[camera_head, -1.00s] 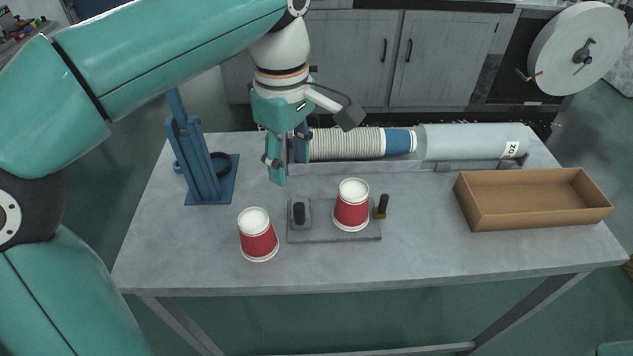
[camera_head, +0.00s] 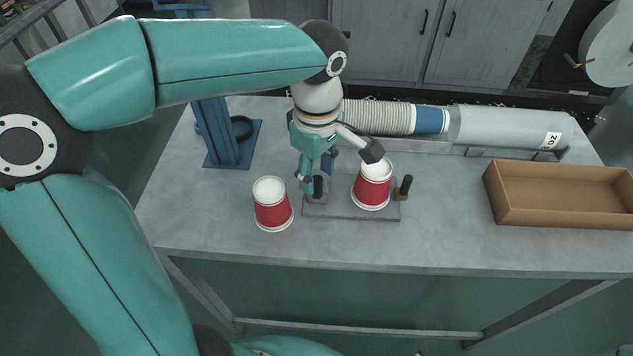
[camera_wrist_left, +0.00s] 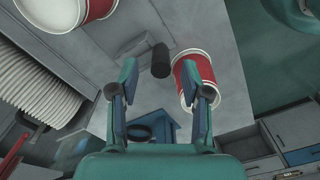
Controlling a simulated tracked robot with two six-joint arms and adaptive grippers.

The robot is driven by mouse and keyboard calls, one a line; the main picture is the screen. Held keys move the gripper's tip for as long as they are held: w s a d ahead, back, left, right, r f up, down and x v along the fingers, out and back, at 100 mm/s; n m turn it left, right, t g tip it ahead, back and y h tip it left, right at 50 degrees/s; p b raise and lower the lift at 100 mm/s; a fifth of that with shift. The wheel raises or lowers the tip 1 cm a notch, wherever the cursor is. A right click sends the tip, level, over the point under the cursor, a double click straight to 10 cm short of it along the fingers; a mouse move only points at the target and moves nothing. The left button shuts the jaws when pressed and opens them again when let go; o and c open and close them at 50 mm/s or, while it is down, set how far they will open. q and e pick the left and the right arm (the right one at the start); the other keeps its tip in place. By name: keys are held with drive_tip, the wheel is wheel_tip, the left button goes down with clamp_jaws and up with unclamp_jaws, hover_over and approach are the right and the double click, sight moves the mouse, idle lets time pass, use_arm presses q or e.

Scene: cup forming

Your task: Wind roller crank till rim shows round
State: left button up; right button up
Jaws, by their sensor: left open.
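My left gripper (camera_head: 317,172) is open, low over the left end of the grey fixture (camera_head: 345,211). A black upright knob (camera_head: 318,187) on a grey block there looks like the crank; the gripper partly covers it. In the left wrist view the knob (camera_wrist_left: 160,60) stands just beyond the open fingertips (camera_wrist_left: 160,82), lined up between them, and no grip on it shows. My right gripper is out of view.
A second red cup (camera_head: 272,205) stands on the table left of the fixture. A blue stand (camera_head: 222,135) is at back left, a stack of cups (camera_head: 378,117) in a grey tube (camera_head: 500,128) behind. An open cardboard box (camera_head: 560,195) is at right. The front table strip is clear.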

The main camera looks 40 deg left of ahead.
sight(316, 175)
use_arm(q)
drive_tip(key=shift+f, duration=1.85)
clamp_jaws()
drive_tip(key=shift+a, duration=0.15)
